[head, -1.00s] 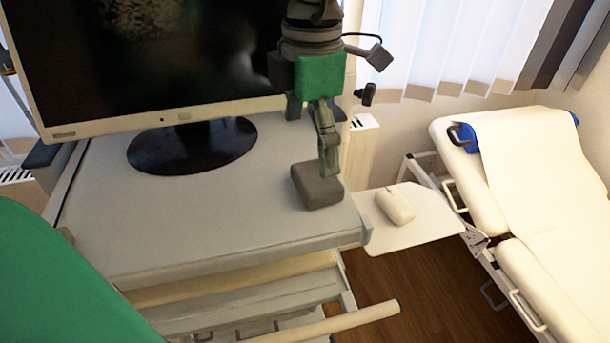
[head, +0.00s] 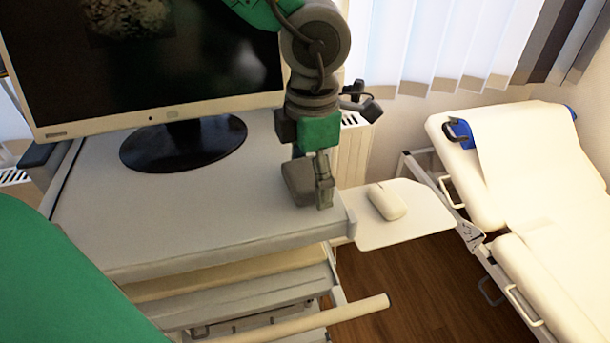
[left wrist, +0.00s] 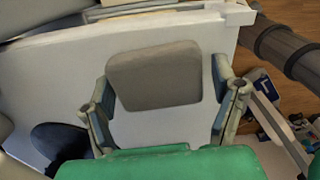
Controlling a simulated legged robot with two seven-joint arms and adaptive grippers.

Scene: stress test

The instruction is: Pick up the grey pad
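The grey pad (head: 298,184) is a dark grey block with rounded edges. It lies near the right front corner of the cart top (head: 160,215). My left gripper (head: 322,190) points down beside the pad in the head view, and one finger partly covers the pad's right side. In the left wrist view the gripper (left wrist: 163,78) is open, with one finger to each side of the pad (left wrist: 154,76) and gaps between. It is empty. Whether the fingertips are level with the pad cannot be told. My right gripper is not in view.
A monitor (head: 165,122) on a round black base (head: 185,146) stands at the back left of the cart. A white side shelf (head: 420,222) with a mouse (head: 387,201) juts out to the right. A padded bed (head: 520,190) stands further right. The cart top's middle is clear.

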